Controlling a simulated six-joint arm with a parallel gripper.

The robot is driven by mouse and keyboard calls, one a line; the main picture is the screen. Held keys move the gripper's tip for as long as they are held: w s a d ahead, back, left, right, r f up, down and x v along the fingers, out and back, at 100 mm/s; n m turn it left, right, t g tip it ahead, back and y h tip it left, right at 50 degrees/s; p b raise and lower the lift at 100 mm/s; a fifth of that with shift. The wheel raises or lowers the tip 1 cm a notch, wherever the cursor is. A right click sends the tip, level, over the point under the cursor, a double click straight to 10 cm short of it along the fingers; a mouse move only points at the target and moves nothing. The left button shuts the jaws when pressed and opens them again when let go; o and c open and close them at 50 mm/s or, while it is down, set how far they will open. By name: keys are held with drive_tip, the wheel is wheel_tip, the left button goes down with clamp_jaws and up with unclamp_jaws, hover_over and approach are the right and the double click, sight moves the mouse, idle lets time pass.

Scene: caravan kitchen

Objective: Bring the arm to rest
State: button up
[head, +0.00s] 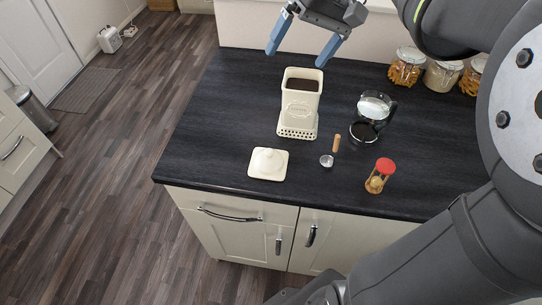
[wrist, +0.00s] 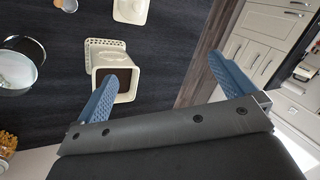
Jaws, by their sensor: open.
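My gripper (head: 300,54) is open and empty, with its two blue fingers spread. It hangs in the air above the far edge of the dark worktop, behind and above the cream canister (head: 300,100). In the wrist view my gripper (wrist: 165,90) shows both fingers, and the canister (wrist: 122,75) lies beyond the left finger, partly covered by it. The canister stands upright with its top open and dark brown contents inside. My arm reaches in from the right side of the head view.
On the worktop (head: 225,120) are a cream lid (head: 268,164), a scoop with a wooden handle (head: 328,158), a red-topped hourglass-like timer (head: 380,176) and a glass jug (head: 370,117). Several filled jars, one of them (head: 406,66) nearest, stand at the back right. The worktop's left part is clear.

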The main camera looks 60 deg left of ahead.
drive_tip(key=s+r+m+t+h, duration=0.2)
drive_tip(key=s+r+m+t, duration=0.3)
drive_tip(key=s, duration=0.3)
wheel_tip(320, 180, down, 11)
drive_tip(key=m, duration=0.1)
drive_tip(key=shift+a, duration=0.15)
drive_tip(key=shift+w, duration=0.1)
idle(0.4)
wheel_tip(320, 180, up, 10)
idle(0.4)
